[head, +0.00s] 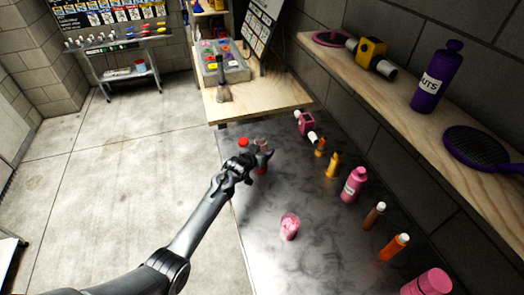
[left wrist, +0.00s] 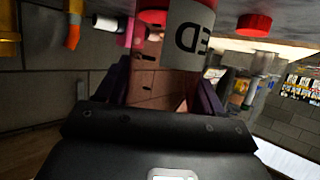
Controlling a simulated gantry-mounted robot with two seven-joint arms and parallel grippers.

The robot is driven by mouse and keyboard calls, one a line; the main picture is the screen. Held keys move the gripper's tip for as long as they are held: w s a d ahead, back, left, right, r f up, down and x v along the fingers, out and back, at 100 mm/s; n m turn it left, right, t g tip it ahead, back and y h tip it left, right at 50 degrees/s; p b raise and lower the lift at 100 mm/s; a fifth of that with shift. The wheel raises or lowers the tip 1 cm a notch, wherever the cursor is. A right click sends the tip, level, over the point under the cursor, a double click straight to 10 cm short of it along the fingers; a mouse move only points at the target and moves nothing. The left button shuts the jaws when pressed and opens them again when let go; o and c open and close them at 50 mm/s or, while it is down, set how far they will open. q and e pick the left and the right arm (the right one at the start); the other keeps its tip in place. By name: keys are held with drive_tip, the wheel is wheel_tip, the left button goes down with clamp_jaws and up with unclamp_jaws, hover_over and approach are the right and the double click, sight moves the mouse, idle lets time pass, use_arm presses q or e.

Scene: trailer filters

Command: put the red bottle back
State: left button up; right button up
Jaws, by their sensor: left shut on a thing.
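The red bottle (head: 262,169) is at the far left part of the dark counter, mostly hidden by my left gripper (head: 258,157). In the left wrist view its white label with the letters "ED" (left wrist: 187,42) shows between the fingers of my left gripper (left wrist: 160,80), which is shut on it. I cannot tell whether the bottle's base touches the counter. A separate red cap (head: 243,143) lies on the counter just beyond the gripper; it also shows in the left wrist view (left wrist: 254,24). My right gripper is not in view.
On the counter (head: 258,235) stand a pink glass (head: 289,227), a pink bottle (head: 353,185), and orange and brown bottles to the right. A wooden shelf (head: 400,90) holds a purple bottle (head: 437,78). A wooden bench (head: 255,100) adjoins the far end.

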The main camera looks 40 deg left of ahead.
use_arm(q)
drive_tip(key=shift+f, duration=0.15)
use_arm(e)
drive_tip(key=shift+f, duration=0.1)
use_arm(q)
drive_tip(key=o, duration=1.3)
drive_tip(key=shift+c, duration=0.2)
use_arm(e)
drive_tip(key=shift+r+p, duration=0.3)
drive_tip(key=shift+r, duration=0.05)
use_arm(q)
drive_tip(key=p+v, duration=0.2)
drive_tip(key=v, duration=0.9)
drive_tip(key=s+d+f+m+g+h, duration=0.1)
drive_tip(key=s+d+g, duration=0.2)
drive_tip(key=s+d, duration=0.3)
drive_tip(key=s+d+f+m+g, duration=0.1)
drive_tip(key=s+d+g, duration=0.2)
drive_tip(key=s+d, duration=0.4)
drive_tip(key=s+d+f+m+g+h, duration=0.1)
drive_tip(key=s+d, duration=0.6)
drive_tip(key=s, duration=1.4)
drive_tip(key=m+g, duration=0.1)
drive_tip(key=g, duration=0.1)
drive_tip(key=shift+d+g+h, duration=0.25)
drive_tip(key=shift+g+h, duration=0.05)
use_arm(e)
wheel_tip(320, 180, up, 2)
